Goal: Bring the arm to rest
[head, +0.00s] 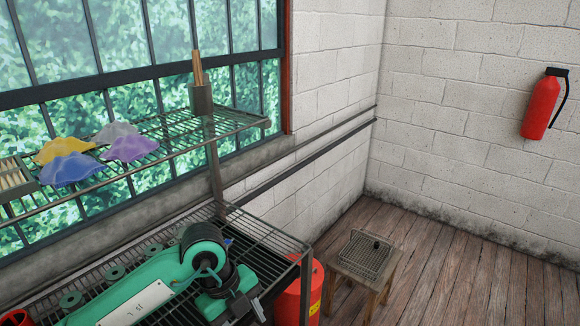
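My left arm comes in from the bottom left, a teal link with a white label and a black joint. It is bent at the joint, and a teal and dark section runs down toward the bottom edge. The arm is in front of the lower wire shelf (270,262); I cannot tell whether it touches it. No fingertips of my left gripper show. My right arm and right gripper are out of view.
The upper wire shelf (232,122) holds yellow (62,149), blue (68,170), purple (131,147) and grey (117,131) cloths and a dark holder (200,99). Teal discs (112,272) line the lower shelf. A stool (372,284) bears a wire basket (364,254). Right floor is clear.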

